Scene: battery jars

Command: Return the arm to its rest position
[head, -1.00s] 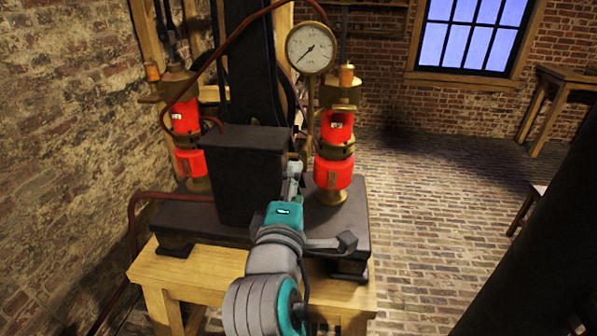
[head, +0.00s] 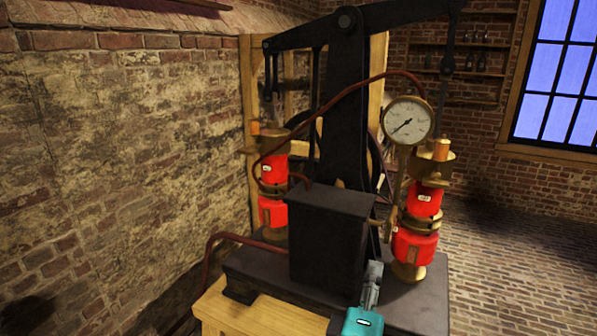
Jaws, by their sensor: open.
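My gripper (head: 374,268) shows small at the bottom of the head view, above the dark base plate (head: 425,300) of the machine. Its teal wrist part (head: 362,322) is at the lower picture edge, and the rest of my arm is out of view. The gripper is open, and I see nothing held in it. It appears in front of the gap between the black box (head: 328,240) and the right red cylinder (head: 415,245). I cannot tell whether it touches anything.
The machine stands on a wooden table (head: 250,318), with a black column (head: 345,110), a dial gauge (head: 407,120) and a left red cylinder (head: 272,210). A brown hose (head: 235,238) runs at the left. A brick wall (head: 120,150) is close by. Brick floor (head: 510,270) is clear at right.

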